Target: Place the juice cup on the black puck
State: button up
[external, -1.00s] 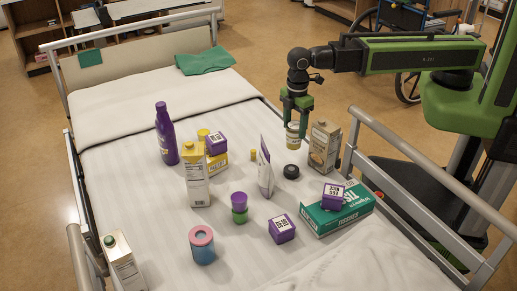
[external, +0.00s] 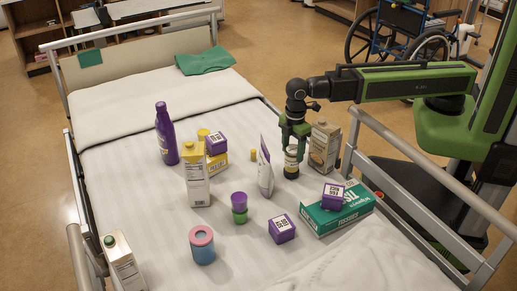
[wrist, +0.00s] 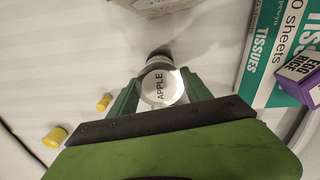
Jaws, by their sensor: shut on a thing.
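The juice cup (external: 291,156) is pale with a white lid, and the lid (wrist: 160,88) reads "APPLE" in the wrist view. My gripper (external: 294,143) is shut on it from above, with one green finger on each side. The cup looks upright. The black puck (external: 291,173) is on the bed directly under the cup and mostly covered by it. In the wrist view a dark edge of the puck (wrist: 160,53) shows just beyond the lid. I cannot tell whether the cup's bottom touches the puck.
A carton (external: 323,147) stands close right of my gripper, and a pouch (external: 266,167) stands close left. A teal tissue box (external: 338,211) with a purple cube (external: 333,196) on it lies nearer the front. A grey bed rail (external: 410,193) runs along the right.

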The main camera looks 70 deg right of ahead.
jog(key=o, duration=1.6)
jog(key=shift+c, duration=0.2)
jog(key=shift+r, duration=0.1)
notch_tip(320, 180, up, 12)
jog(key=p, duration=1.2)
jog(key=shift+d, duration=0.1)
jog(key=d+m, duration=1.1)
jog(key=d, duration=1.5)
notch_tip(320, 180, up, 13)
jog(key=p, duration=1.2)
jog(key=shift+p, duration=0.3)
